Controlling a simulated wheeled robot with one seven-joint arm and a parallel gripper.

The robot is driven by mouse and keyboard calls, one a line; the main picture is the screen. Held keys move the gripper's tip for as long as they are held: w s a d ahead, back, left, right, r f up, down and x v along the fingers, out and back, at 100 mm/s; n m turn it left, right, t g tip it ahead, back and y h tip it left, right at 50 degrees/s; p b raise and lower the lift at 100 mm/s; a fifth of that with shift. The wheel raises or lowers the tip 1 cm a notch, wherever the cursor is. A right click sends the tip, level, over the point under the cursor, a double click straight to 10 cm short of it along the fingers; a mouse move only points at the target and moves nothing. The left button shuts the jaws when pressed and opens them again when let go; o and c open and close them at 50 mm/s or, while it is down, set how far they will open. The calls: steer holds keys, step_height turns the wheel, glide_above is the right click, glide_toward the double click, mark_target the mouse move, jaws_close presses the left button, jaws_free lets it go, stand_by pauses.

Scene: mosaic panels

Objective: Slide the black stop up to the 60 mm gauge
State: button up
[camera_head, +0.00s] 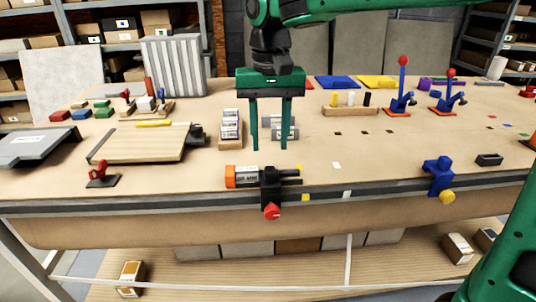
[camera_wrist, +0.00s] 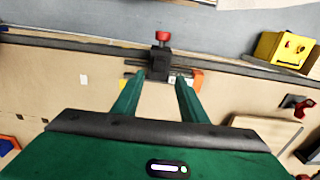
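The black stop (camera_head: 270,186) with a red knob (camera_head: 271,212) sits on the rail along the bench's front edge. It also shows in the wrist view (camera_wrist: 160,62). A block with an orange end (camera_head: 232,177) and a pale label lies just left of the stop; I cannot read its label or tell whether it touches the stop. In the wrist view its orange end (camera_wrist: 197,79) is right of the stop. My gripper (camera_head: 269,147) points down above the bench, behind the stop in the head view. Its fingers are apart, with nothing visibly held.
A blue clamp (camera_head: 438,175) with a yellow knob sits farther right on the rail (camera_head: 370,190). A small red clamp (camera_head: 102,175) stands at left. A wooden tray (camera_head: 230,143) holds labelled blocks behind. The bench between the stop and the blue clamp is mostly clear.

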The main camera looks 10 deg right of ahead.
steer(key=shift+r, duration=1.3)
steer(key=s+d+f+m, duration=0.2)
steer(key=s+d+f, duration=0.1)
steer(key=d, duration=0.8)
steer(key=s+d+f+m, duration=0.1)
steer(key=s+d+f, duration=0.2)
steer(key=d, duration=0.7)
steer(key=s+d+f+m, duration=0.1)
steer(key=s+d+f, duration=0.3)
steer(key=s, duration=0.5)
steer(key=s+d+f+m, duration=0.2)
steer(key=s+d+f, duration=0.3)
steer(key=s+d, duration=0.3)
steer(key=shift+s+f, duration=0.3)
steer(key=shift+s, duration=0.05)
steer(key=shift+w+d, duration=0.1)
